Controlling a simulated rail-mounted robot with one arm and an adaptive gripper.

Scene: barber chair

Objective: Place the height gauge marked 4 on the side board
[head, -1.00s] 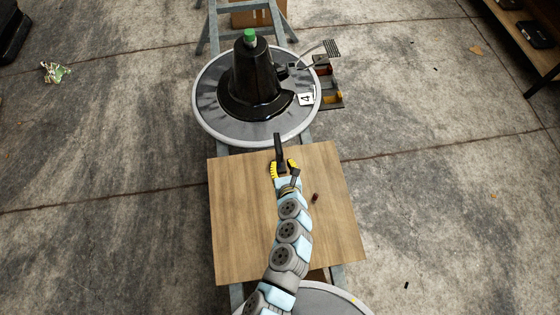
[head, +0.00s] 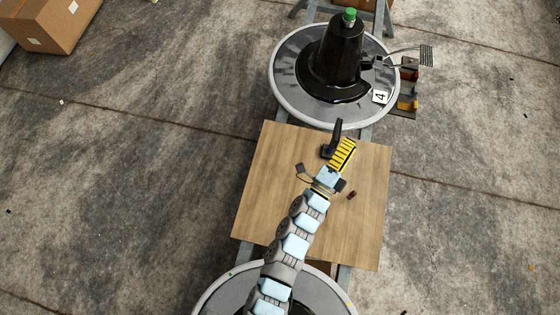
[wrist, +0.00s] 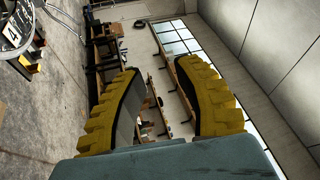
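A white tag marked 4 (head: 380,97) sits at the right of the round grey dish (head: 292,104), beside the black cone (head: 338,60). The tag also shows at the upper left in the wrist view (wrist: 12,33). I cannot make out a height gauge's shape there. A wooden board (head: 270,170) lies in front of the dish. My gripper (head: 343,150) is over its far part. In the wrist view its yellow fingers (wrist: 160,105) are apart with nothing held between them. A black upright piece (head: 337,132) shows beside the gripper; I cannot tell whether they touch.
A small tray with orange parts (head: 407,88) and a thin arm with a grid end (head: 426,55) stand right of the dish. A small dark red item (head: 351,195) lies on the wooden board. A cardboard box (head: 52,22) is far left. Concrete floor is open on both sides.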

